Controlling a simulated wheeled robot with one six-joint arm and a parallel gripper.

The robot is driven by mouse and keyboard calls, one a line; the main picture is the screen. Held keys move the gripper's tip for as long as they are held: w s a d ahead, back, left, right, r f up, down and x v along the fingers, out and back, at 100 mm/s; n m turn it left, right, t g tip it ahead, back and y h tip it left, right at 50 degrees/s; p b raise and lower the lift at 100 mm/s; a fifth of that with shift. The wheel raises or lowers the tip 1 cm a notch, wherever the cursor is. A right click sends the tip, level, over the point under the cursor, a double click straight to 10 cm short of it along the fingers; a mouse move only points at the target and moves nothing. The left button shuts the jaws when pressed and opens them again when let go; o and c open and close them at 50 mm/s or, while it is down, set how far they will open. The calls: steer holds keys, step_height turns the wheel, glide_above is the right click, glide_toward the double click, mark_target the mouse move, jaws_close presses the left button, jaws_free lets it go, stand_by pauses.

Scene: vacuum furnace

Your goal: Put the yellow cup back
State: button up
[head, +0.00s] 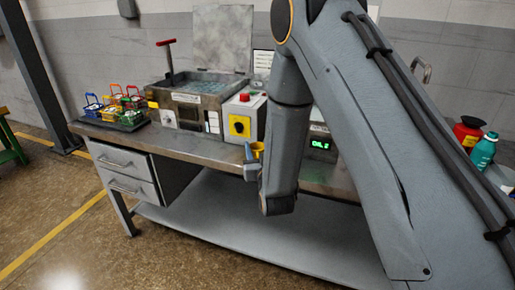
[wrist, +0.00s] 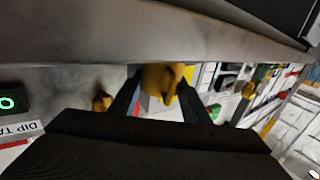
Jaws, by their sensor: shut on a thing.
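The yellow cup (head: 258,148) shows in the head view at the front edge of the workbench, partly hidden by my gripper (head: 249,155) and arm. In the wrist view the yellow cup (wrist: 160,82) sits between the two dark fingers of my gripper (wrist: 160,98). The fingers are shut on it, one on each side. Whether the cup touches the bench cannot be told.
The workbench (head: 180,142) carries a rack of coloured baskets (head: 118,104), a tank with liquid (head: 200,92), a control box with a red button (head: 243,118) and a green display (head: 320,144). A red container (head: 467,131) and teal bottle (head: 484,150) stand right.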

steer(key=shift+f, duration=0.15)
steer(key=o, duration=0.9)
steer(key=shift+s+r, duration=0.2)
steer(key=shift+s, duration=0.05)
steer(key=s+b, duration=0.1)
steer(key=s, duration=0.2)
steer(key=s+d+b, duration=0.1)
steer(key=s, duration=0.3)
steer(key=s+d+b, duration=0.1)
steer(key=s, duration=0.3)
steer(key=shift+s+d, duration=0.15)
steer(key=shift+d, duration=0.05)
steer(key=shift+s, duration=0.1)
